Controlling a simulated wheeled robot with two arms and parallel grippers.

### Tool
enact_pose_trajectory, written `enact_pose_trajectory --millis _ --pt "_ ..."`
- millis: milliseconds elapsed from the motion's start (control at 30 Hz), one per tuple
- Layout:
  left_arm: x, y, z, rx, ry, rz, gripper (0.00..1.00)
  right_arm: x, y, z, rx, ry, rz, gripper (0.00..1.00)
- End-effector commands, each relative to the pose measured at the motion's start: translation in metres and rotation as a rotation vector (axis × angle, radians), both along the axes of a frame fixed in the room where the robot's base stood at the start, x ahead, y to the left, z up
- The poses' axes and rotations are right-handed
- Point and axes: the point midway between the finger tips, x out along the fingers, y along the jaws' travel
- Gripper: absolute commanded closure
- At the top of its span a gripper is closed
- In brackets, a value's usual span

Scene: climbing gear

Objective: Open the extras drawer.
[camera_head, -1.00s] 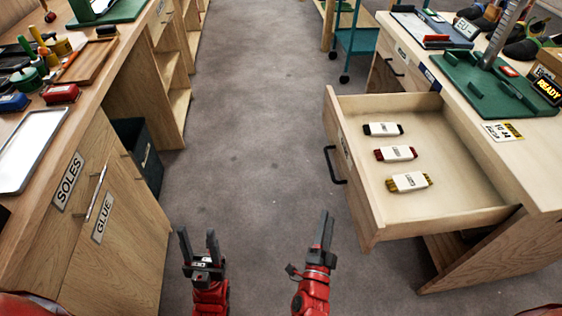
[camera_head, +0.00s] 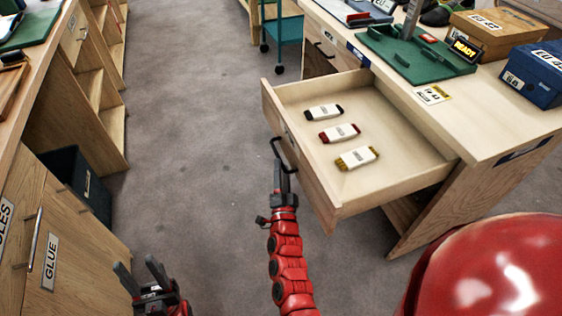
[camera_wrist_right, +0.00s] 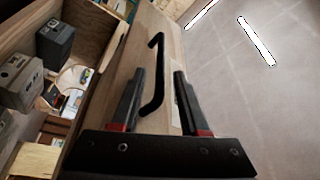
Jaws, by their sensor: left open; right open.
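A pale wooden drawer (camera_head: 405,130) stands pulled out of the right-hand bench, and its label cannot be read. Three banded lace bundles lie in it: black (camera_head: 323,112), red (camera_head: 340,133) and yellow (camera_head: 357,158). Its black bar handle (camera_head: 279,152) is on the drawer front. My right gripper (camera_head: 284,174) is open at the handle. In the right wrist view the handle (camera_wrist_right: 159,85) shows between the spread fingers, not clamped. My left gripper (camera_head: 137,264) is open and empty, low at the left above the floor.
The left bench has a cabinet door marked GLUE (camera_head: 50,262) and a dark bin (camera_head: 75,180) beside it. A green board (camera_head: 420,58), a READY sign (camera_head: 466,48) and shoe boxes (camera_head: 537,75) sit on the right bench. The floor between is clear.

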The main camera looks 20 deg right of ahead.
Motion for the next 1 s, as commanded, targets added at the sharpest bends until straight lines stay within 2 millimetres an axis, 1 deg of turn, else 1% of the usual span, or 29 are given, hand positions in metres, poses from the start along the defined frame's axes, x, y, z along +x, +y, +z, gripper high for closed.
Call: enact_pose_trajectory --millis 33,100,200,333,567,700,767,800,833,1000 --pt "0.000 0.000 0.000 0.000 0.000 0.000 0.50 0.008 -0.003 0.003 -0.001 -0.003 -0.001 0.55" --pt "0.000 0.000 -0.001 0.000 0.000 0.000 0.50 0.016 -0.005 0.004 0.000 -0.001 -0.002 0.55" --pt "0.000 0.000 -0.001 0.000 0.000 0.000 0.50 0.025 -0.007 0.005 0.000 0.000 0.000 0.55" --pt "0.000 0.000 -0.001 0.000 0.000 0.000 0.50 0.029 -0.009 0.006 0.000 0.001 0.000 0.55" --pt "0.000 0.000 -0.001 0.000 0.000 0.000 0.50 0.029 -0.008 0.006 0.000 0.001 0.000 0.55" --pt "0.000 0.000 -0.001 0.000 0.000 0.000 0.50 0.029 -0.008 0.006 0.000 0.001 0.000 0.81" --pt "0.000 0.000 -0.001 0.000 0.000 0.000 0.50 0.029 -0.008 0.006 0.000 0.001 0.000 0.91" --pt "0.000 0.000 -0.001 0.000 0.000 0.000 0.50 0.029 -0.008 0.006 0.000 0.001 0.000 0.99" --pt "0.000 0.000 -0.001 0.000 0.000 0.000 0.50 0.029 -0.008 0.006 0.000 0.001 0.000 1.00" --pt "0.000 0.000 -0.001 0.000 0.000 0.000 0.50 0.029 -0.008 0.006 0.000 0.001 0.000 1.00"
